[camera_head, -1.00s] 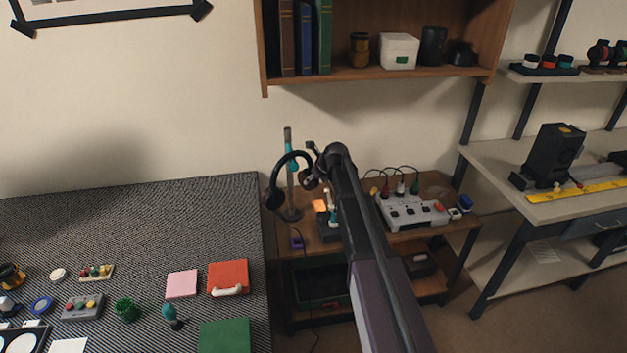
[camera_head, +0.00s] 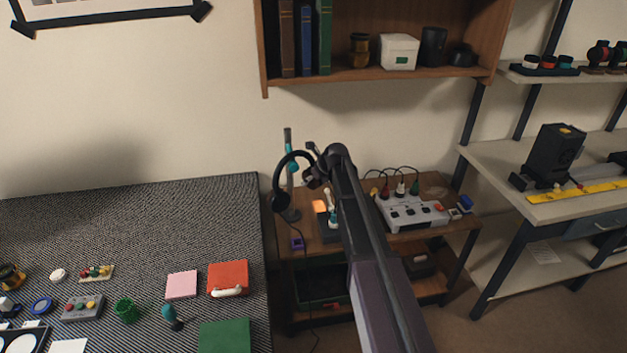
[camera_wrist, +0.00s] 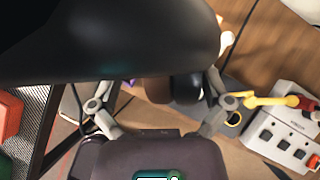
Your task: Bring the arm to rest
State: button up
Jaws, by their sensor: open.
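My arm (camera_head: 370,250) reaches up and away across the middle of the head view, over the small wooden side table (camera_head: 410,237). Its far end is dark and small there, and the jaws cannot be made out in that view. In the wrist view my gripper (camera_wrist: 160,105) shows with its two grey fingers spread wide apart. A large dark shape covers the top of the wrist view and hides much of what lies beyond.
A white power strip (camera_head: 412,212) with plugs lies on the side table, right of my arm. A workbench with a dark mat (camera_head: 150,225) and small parts is at left. A wooden shelf (camera_head: 350,75) hangs above. A grey bench (camera_head: 560,170) stands at right.

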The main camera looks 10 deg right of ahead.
aim_at(310, 159)
jog(key=shift+r, duration=0.15)
notch_tip(310, 159, up, 9)
jog(key=p, duration=0.9)
jog(key=shift+r+p, duration=0.2)
jog(key=shift+p, duration=0.15)
